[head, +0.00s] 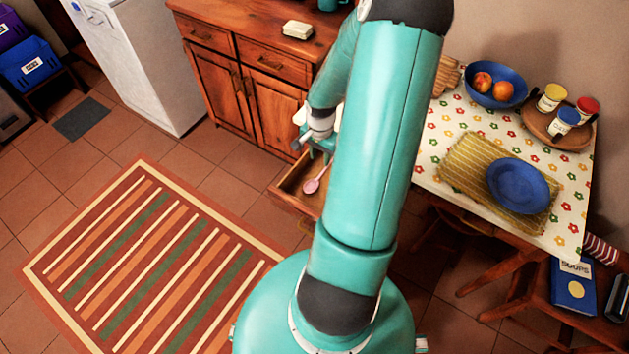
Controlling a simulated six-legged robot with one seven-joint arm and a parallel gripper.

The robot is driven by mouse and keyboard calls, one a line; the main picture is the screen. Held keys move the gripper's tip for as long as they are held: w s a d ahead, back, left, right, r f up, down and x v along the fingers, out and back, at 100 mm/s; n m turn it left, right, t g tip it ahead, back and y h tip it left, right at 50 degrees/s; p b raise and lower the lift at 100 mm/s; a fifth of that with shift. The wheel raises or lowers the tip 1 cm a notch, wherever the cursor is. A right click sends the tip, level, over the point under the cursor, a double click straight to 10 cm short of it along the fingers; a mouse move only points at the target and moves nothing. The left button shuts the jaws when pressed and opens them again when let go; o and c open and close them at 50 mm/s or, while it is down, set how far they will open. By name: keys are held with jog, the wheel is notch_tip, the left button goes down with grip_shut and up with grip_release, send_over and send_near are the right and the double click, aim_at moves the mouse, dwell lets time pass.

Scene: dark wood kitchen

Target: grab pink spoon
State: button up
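The pink spoon (312,186) lies in an open wooden drawer (283,196), near the middle of the picture. Its bowl end shows towards the drawer's front left, and its handle runs up and to the right. My gripper (317,149) is just above the spoon in the picture, over the far part of the drawer. It looks apart from the spoon. The fingers are small and partly hidden, so their opening is unclear. My teal arm covers the right part of the drawer.
A wooden cabinet (262,87) stands behind the drawer. A table with a flowered cloth (436,127) is on the right, bearing a blue plate (518,186) and a fruit bowl (488,94). A striped rug (150,265) lies on open floor at left.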

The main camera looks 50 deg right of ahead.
aim_at(320, 175)
jog(key=f, duration=0.9)
jog(key=shift+w+d+f, duration=0.15)
jog(key=shift+d+f, duration=0.05)
jog(key=shift+d, duration=0.05)
grip_shut()
